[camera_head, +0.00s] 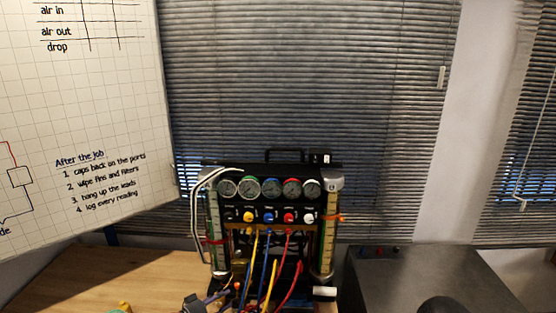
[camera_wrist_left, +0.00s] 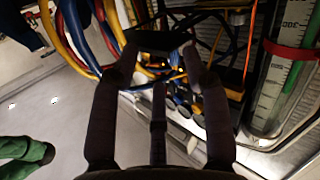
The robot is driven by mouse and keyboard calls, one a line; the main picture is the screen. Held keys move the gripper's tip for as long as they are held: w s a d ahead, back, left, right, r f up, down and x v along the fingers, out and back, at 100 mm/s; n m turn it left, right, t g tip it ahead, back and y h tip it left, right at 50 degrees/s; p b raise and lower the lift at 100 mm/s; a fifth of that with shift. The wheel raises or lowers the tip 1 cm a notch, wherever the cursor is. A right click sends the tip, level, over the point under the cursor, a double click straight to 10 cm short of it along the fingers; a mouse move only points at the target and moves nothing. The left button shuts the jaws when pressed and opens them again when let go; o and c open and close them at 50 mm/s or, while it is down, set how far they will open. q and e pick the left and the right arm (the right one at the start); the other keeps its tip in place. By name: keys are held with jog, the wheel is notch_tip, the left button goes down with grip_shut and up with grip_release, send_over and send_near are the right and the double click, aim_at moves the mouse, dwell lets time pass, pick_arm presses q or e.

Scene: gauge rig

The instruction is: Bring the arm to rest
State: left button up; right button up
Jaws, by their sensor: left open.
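My left gripper (camera_head: 205,302) is at the bottom edge of the head view, low in front of the gauge rig (camera_head: 270,195). Yellow, blue and red hoses (camera_wrist_left: 75,35) hang just beyond the fingers. The rig stands upright with a row of dial gauges and coloured knobs. A clear graduated tube (camera_wrist_left: 275,90) with a red band is right of the fingers. My right gripper is not seen.
A wooden bench top (camera_head: 110,275) lies left of the rig. A dark grey box (camera_head: 430,275) stands to its right. A whiteboard (camera_head: 85,110) is at the left, with blinds (camera_head: 310,80) behind. A green object (camera_wrist_left: 20,150) lies lower left in the wrist view.

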pick_arm(q)
jog(key=s+d+f+n+g+y, duration=0.35)
jog(key=s+f+n+y, duration=0.3)
jog(key=s+f, duration=0.85)
jog(key=s+d+f+n+g+y, duration=0.1)
jog(key=s+d+g, duration=0.15)
jog(key=s, duration=0.65)
jog(key=s+d+f+n+g, duration=0.1)
jog(key=s+g, duration=0.2)
jog(key=s, duration=0.7)
jog(key=s+d+f+n+g+y, duration=0.1)
jog(key=s+f+g, duration=0.15)
jog(key=s, duration=0.65)
jog(key=w+b+x, duration=0.1)
jog(key=b+x, duration=0.8)
jog(key=b, duration=0.2)
jog(key=shift+w+a+f+m, duration=0.15)
jog(key=shift+a+f+m, duration=0.15)
jog(key=shift+m, duration=0.05)
jog(key=shift+h, duration=0.25)
